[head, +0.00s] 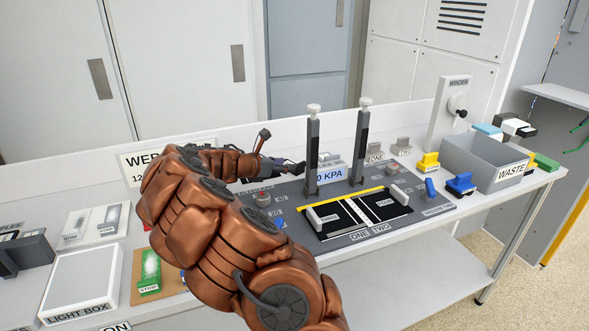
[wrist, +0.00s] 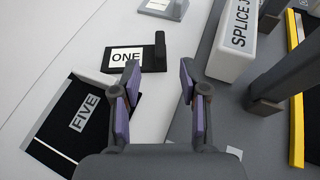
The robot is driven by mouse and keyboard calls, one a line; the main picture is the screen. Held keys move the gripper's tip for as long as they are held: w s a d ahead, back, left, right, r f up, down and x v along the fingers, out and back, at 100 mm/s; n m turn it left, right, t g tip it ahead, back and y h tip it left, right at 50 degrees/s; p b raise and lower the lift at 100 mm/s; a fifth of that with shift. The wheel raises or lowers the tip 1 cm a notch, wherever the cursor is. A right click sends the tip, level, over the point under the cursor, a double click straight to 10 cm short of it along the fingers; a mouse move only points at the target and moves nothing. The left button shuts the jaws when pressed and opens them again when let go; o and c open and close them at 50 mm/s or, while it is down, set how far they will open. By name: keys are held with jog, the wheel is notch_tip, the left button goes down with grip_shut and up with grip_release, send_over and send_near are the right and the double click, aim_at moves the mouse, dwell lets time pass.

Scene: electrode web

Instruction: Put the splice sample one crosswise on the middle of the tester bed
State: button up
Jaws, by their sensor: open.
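In the wrist view, my gripper (wrist: 158,82) is open and empty, its purple-padded fingers wide apart. Just beyond the fingertips, on the white bench, lies a dark flat piece with a white ONE label (wrist: 126,57) and an upright dark post at its right end. I cannot tell whether this is the splice sample or its holder. No tester bed can be clearly identified.
A black plate marked FIVE (wrist: 84,120) lies left of my gripper. A white SPLICE block (wrist: 232,45) and a dark post (wrist: 290,75) stand to the right. In the head view, the grey waste bin (head: 480,160) and winder (head: 452,110) are at the right.

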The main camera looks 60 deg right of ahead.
aim_at(298, 164)
jog(key=shift+x, duration=3.55)
jog(key=shift+f, duration=0.15)
grip_shut()
